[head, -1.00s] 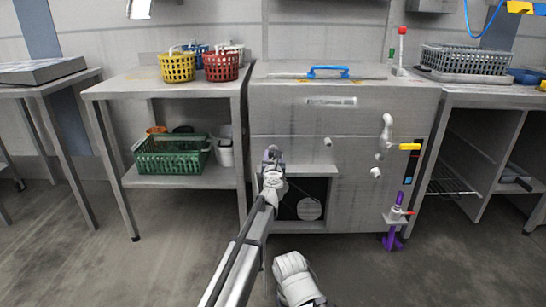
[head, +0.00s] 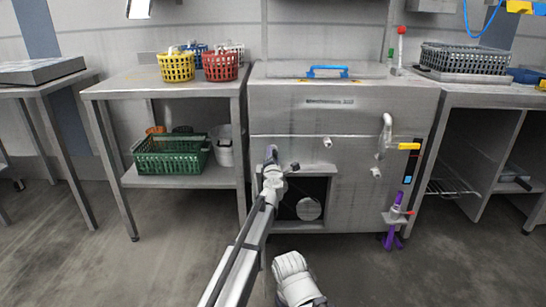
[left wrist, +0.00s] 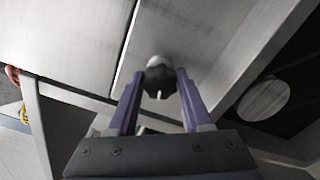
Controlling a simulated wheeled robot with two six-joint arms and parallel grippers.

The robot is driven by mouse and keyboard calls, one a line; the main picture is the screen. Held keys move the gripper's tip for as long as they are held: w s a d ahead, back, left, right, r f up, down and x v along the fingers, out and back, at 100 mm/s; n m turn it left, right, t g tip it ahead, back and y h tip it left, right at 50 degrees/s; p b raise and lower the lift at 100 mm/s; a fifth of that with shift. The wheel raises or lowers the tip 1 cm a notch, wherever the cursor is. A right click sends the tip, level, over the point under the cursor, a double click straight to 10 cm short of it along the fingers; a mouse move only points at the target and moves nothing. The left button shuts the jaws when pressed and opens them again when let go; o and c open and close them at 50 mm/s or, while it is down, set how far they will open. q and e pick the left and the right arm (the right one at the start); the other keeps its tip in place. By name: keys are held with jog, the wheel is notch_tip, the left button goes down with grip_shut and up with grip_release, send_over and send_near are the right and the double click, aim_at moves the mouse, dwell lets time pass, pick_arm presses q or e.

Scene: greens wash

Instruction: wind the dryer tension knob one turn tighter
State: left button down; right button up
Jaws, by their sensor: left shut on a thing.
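The steel machine (head: 300,120) stands in the middle of the head view. A small dark knob (left wrist: 159,78) with a pale round end shows on it in the left wrist view; in the head view my left gripper hides it. My left gripper (head: 280,162) is at the machine's front, just above the open lower bay. In the left wrist view its two purple fingers (left wrist: 160,92) are shut on the knob, one on each side. I cannot read how far the knob is wound. My right gripper is not in view.
The open bay (head: 310,192) holds a round pale part. A shelf table (head: 120,90) with baskets stands left. The floor in front is mostly clear.

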pick_arm(q)
jog(key=m, duration=0.4)
jog(key=shift+m, duration=0.3)
jog(key=m, duration=0.4)
jog(key=shift+f, duration=0.1)
jog(key=shift+m, duration=0.3)
jog(key=shift+c, duration=1.6)
grip_release()
jog(key=shift+s, duration=0.1)
jog(key=s, duration=0.7)
jog(key=shift+s, duration=0.35)
